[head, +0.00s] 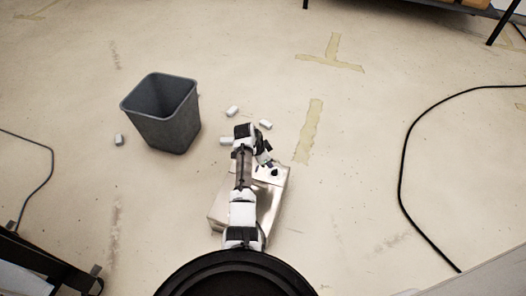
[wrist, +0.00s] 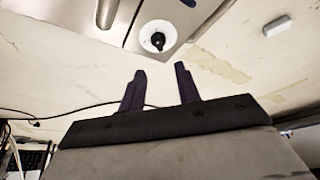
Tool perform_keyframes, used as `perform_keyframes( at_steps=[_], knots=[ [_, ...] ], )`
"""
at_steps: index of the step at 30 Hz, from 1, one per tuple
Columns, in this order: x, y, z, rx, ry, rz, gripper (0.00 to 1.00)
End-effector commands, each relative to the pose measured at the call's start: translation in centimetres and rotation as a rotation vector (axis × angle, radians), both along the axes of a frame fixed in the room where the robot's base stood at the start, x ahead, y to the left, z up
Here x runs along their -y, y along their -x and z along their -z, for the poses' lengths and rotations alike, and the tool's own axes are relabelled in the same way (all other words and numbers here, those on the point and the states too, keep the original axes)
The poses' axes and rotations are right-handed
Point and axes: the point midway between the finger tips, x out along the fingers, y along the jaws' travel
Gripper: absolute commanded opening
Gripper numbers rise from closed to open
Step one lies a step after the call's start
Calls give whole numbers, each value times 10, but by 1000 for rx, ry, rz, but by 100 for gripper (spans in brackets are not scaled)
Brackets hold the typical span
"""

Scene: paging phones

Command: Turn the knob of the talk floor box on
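The talk floor box (head: 272,203) is a pale metal box on the floor, partly hidden beneath my arm in the head view. In the wrist view its face shows at the top, with a black knob (wrist: 158,41) on a round white plate (wrist: 150,30). My gripper (wrist: 160,69) has two dark purple fingers, spread apart with nothing between them. The knob appears just beyond the fingertips, and I see no contact.
A grey bin (head: 172,125) stands left of the box. Several small white blocks (head: 232,111) lie on the floor near the bin and box. A black cable (head: 402,180) curves along the right. A dark-legged table (head: 497,27) is at the top right.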

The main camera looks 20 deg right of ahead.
Motion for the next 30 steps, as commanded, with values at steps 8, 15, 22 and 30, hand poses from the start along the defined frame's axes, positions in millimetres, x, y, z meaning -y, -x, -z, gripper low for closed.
perform_keyframes(
  at_steps=[8, 15, 22, 30],
  knots=[
    [-16, 3, -41, -1, 0, -1, 33],
    [-19, 4, -46, -1, 0, 0, 33],
    [-19, 4, -46, -1, 0, 0, 33],
    [-25, -5, -53, 24, 8, -31, 33]
  ],
)
